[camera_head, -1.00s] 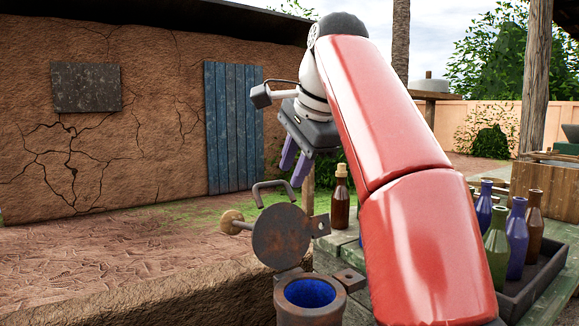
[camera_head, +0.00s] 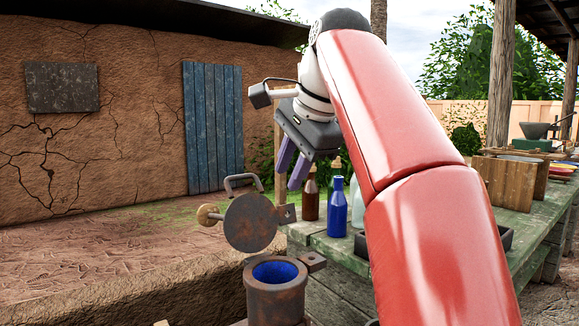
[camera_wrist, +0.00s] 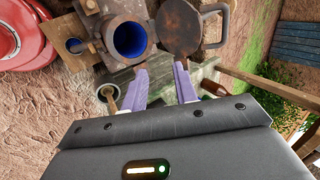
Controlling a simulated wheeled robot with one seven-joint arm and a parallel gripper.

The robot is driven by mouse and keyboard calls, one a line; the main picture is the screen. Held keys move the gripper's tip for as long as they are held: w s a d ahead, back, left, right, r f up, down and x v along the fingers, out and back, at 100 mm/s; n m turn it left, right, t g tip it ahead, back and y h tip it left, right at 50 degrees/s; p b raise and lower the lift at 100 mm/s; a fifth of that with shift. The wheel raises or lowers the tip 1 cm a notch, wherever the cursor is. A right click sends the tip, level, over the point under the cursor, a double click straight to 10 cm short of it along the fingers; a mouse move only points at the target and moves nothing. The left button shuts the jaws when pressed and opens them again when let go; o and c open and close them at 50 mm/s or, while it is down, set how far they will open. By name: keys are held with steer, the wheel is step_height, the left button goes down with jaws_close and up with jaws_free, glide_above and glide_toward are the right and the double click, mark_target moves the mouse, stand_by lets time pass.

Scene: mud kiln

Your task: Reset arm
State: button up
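My gripper (camera_head: 292,168) is raised in front of the mud wall, above and right of a rusty pot, with its purple fingers apart and nothing between them. In the wrist view my gripper (camera_wrist: 160,85) also shows its two fingers spread and empty. My red arm reaches up across the right half of the head view and hides part of the table.
A rusty pot (camera_head: 275,302) with a blue inside has its round lid (camera_head: 251,222) swung open. A brown bottle (camera_head: 310,200) and a blue bottle (camera_head: 337,208) stand on the green wooden table (camera_head: 535,222). A wooden crate (camera_head: 503,184) stands farther right.

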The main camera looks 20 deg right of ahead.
steer(key=shift+f, duration=0.1)
steer(key=s+f+n, duration=0.4)
steer(key=s+f, duration=0.2)
steer(key=f, duration=0.5)
steer(key=s+f+n+h, duration=0.1)
steer(key=s+f+n, duration=0.4)
steer(key=f, duration=0.7)
steer(key=s+f+n+h, duration=0.1)
steer(key=s+f+n, duration=0.4)
steer(key=f, duration=0.6)
steer(key=s, duration=0.2)
steer(key=shift+s+a+f, duration=0.25)
steer(key=shift+s+f, duration=0.1)
steer(key=shift+f, duration=0.05)
